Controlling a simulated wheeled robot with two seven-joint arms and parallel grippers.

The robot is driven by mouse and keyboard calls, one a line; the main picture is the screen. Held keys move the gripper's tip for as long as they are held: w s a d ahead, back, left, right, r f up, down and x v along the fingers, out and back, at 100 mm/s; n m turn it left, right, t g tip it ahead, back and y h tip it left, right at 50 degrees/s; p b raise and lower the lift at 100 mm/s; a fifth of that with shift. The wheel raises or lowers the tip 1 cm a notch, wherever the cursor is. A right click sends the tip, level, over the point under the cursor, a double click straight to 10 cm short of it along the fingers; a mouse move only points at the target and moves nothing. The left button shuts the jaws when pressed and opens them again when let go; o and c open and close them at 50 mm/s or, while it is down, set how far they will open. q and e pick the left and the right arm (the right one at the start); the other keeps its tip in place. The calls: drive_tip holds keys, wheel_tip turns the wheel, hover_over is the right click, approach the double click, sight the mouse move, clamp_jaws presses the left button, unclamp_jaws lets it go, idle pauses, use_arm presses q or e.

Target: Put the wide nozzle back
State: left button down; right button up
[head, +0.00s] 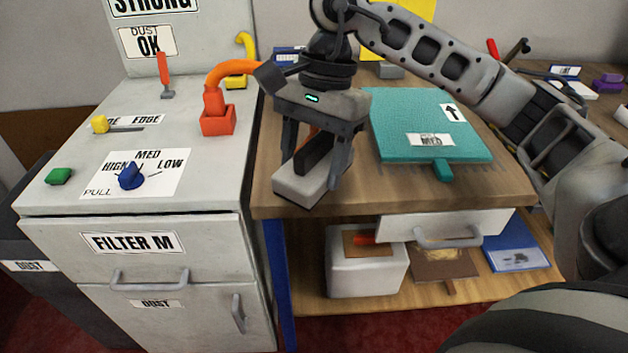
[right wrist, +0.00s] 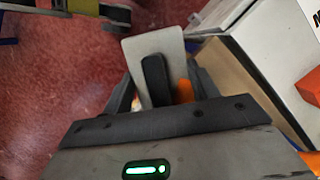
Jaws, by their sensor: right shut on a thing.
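My right gripper (head: 322,165) is shut on a pale, flat rectangular block with a black handle (head: 298,186). The block also shows in the right wrist view (right wrist: 137,62), with red floor beyond it. An orange part shows beside the black handle, partly hidden by the fingers. The block appears near the front left edge of the wooden bench (head: 400,205); I cannot tell whether it touches the top. An orange box-shaped nozzle (head: 218,122) on an orange hose stands on the grey cabinet to the left. No label tells which piece is the wide nozzle. My left gripper is out of view.
A teal mat (head: 425,115) lies on the bench right of my gripper. The grey cabinet (head: 60,185) carries a blue knob (head: 131,176). A white drawer (head: 455,225) stands out below the bench top, above a shelf with a white box (head: 365,275).

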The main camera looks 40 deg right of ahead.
drive_tip(key=s+d+r+m+t+b, duration=0.25)
drive_tip(key=d+m, duration=0.25)
drive_tip(key=m, duration=0.4)
drive_tip(key=shift+m, duration=0.9)
drive_tip(key=w+f, duration=0.2)
drive_tip(key=w, duration=0.2)
drive_tip(key=w+f+p, duration=0.1)
drive_tip(key=w+f, duration=0.2)
drive_tip(key=w, duration=0.1)
drive_tip(key=w+d+f+p, duration=0.1)
drive_tip(key=w+f, duration=0.2)
drive_tip(key=w, duration=0.1)
drive_tip(key=shift+w+d, duration=0.1)
drive_tip(key=shift+w, duration=0.25)
drive_tip(key=shift+w+f, duration=0.2)
drive_tip(key=shift+f, duration=0.1)
drive_tip(key=shift+d+x, duration=0.2)
drive_tip(key=shift+x, duration=0.65)
drive_tip(key=shift+d+x, duration=0.15)
drive_tip(key=shift+x, duration=0.65)
drive_tip(key=shift+f, duration=0.15)
drive_tip(key=shift+f, duration=0.15)
drive_tip(key=o, duration=0.9)
drive_tip(key=shift+o, duration=0.2)
